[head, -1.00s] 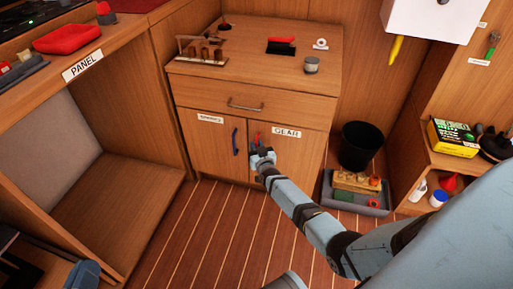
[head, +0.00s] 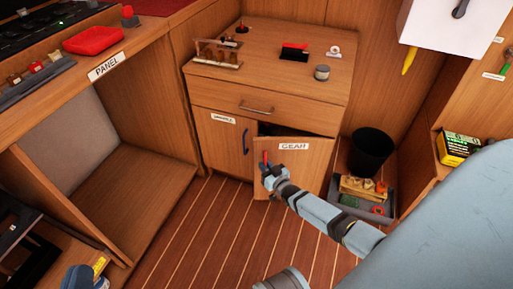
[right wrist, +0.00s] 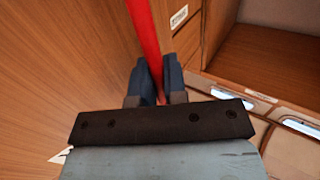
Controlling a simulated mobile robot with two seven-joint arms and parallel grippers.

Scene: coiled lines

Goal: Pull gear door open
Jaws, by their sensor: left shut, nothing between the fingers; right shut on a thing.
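The gear door (head: 310,160), a wooden panel labelled GEAR, stands partly open on the low cabinet, with a dark gap along its top. Its red handle (head: 265,158) is upright near the door's left edge. My right gripper (head: 268,172) is shut on the red handle. The right wrist view shows the red handle (right wrist: 144,40) running between the dark blue fingers (right wrist: 158,80). The cabinet's inside is mostly hidden.
The other cabinet door (head: 222,145), with a blue handle, is closed. The drawer (head: 255,107) above is shut. A black bin (head: 371,152) and a grey tray (head: 383,212) with items stand right of the open door. The striped floor (head: 215,225) in front is clear.

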